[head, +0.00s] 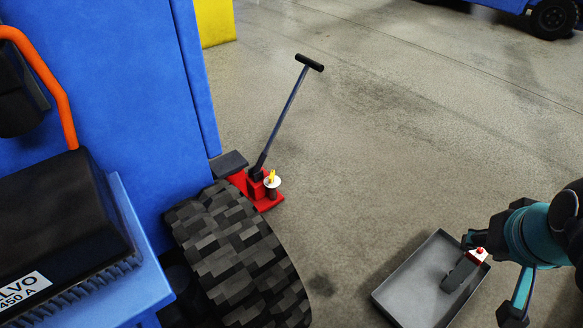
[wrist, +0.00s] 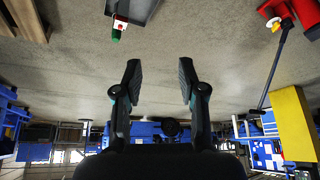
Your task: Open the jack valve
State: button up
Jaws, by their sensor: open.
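The red jack (head: 262,190) stands on the floor by the big black tyre, with a long dark handle (head: 284,112) leaning up to the right. A yellow valve piece (head: 271,176) sits over a white disc at its front. In the wrist view the white disc (wrist: 273,13) and yellow piece (wrist: 276,25) show at the top right edge, seen upside down. My gripper (head: 492,278) is at the right of the head view, far from the jack, above or beside the grey tray. In the wrist view my gripper (wrist: 160,78) is open and nothing is between its fingers.
The grey tray (head: 398,283) lies on the floor, holding a grey tool with a white and red end (head: 479,255). The tyre (head: 235,255) and blue vehicle (head: 120,80) crowd the jack's left. Floor between jack and tray is clear. A yellow block (head: 215,20) stands behind.

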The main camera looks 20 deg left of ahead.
jog(key=w+a+r, duration=0.1)
jog(key=w+a, duration=0.7)
jog(key=w, duration=0.4)
jog(key=w+a+r, duration=0.1)
jog(key=w+a, duration=0.6)
jog(key=w, duration=0.4)
jog(key=n+g+p, duration=0.1)
jog(key=n+p, duration=0.1)
send_over(272, 174)
jog(key=s+d, duration=0.1)
jog(key=s, duration=0.4)
notch_tip(272, 174, down, 32)
jog(key=shift+y, duration=0.4)
jog(key=b+x, duration=0.1)
jog(key=x, duration=0.5)
jog(key=b+x, duration=0.1)
jog(key=x, duration=0.6)
jog(key=shift+s+f, duration=0.1)
jog(key=shift+s, duration=0.15)
grip_shut()
